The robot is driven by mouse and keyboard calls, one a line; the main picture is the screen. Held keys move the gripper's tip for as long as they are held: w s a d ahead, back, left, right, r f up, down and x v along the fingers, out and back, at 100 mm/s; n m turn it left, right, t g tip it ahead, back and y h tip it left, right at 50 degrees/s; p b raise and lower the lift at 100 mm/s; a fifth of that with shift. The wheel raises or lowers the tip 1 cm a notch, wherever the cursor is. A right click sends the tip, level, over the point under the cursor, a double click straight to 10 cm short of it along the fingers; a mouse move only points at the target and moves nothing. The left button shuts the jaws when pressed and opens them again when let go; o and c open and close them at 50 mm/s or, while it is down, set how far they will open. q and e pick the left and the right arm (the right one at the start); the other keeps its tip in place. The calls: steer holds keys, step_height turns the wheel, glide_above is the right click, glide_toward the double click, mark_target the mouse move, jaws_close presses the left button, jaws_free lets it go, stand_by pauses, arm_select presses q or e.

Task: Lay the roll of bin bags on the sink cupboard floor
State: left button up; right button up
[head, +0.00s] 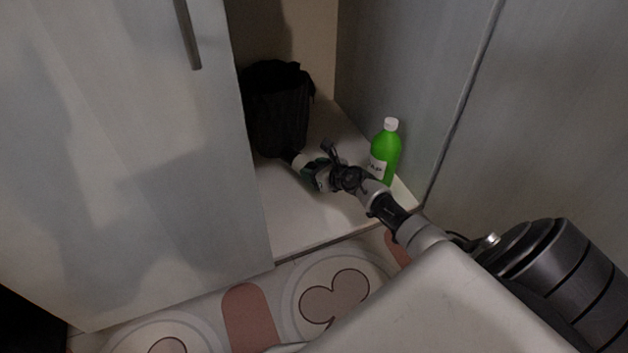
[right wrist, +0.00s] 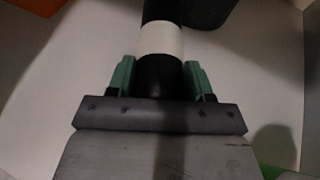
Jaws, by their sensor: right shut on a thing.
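The roll of bin bags, black with a white band, is between the green fingers of my right gripper (head: 308,172). In the head view its white band (head: 297,160) and dark far end show just beyond the fingers. In the right wrist view the roll (right wrist: 161,40) points away from my right gripper (right wrist: 158,80), which is shut on its near end. The roll is inside the sink cupboard, low over the pale cupboard floor (head: 290,212); I cannot tell whether it touches the floor. My left gripper is out of view.
A black bin (head: 277,110) stands at the back left, close to the roll's far end. A green bottle (head: 385,152) with a white cap stands upright right of my gripper. A cupboard door (head: 130,150) covers the left side. The front floor area is bare.

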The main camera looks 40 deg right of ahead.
steer(key=shift+f+b, duration=1.25)
steer(key=shift+f, duration=0.35)
steer(key=shift+f, duration=0.2)
steer(key=o, duration=1)
steer(key=shift+r, duration=0.15)
steer(key=shift+s+r+p, duration=0.2)
steer(key=shift+r+p, duration=0.05)
steer(key=shift+p, duration=0.05)
steer(key=p+v, duration=0.5)
steer(key=v, duration=0.5)
steer(key=shift+s, duration=0.2)
steer(key=shift+s+d+r, duration=0.15)
steer(key=shift+s+r, duration=0.05)
steer(key=shift+s, duration=0.3)
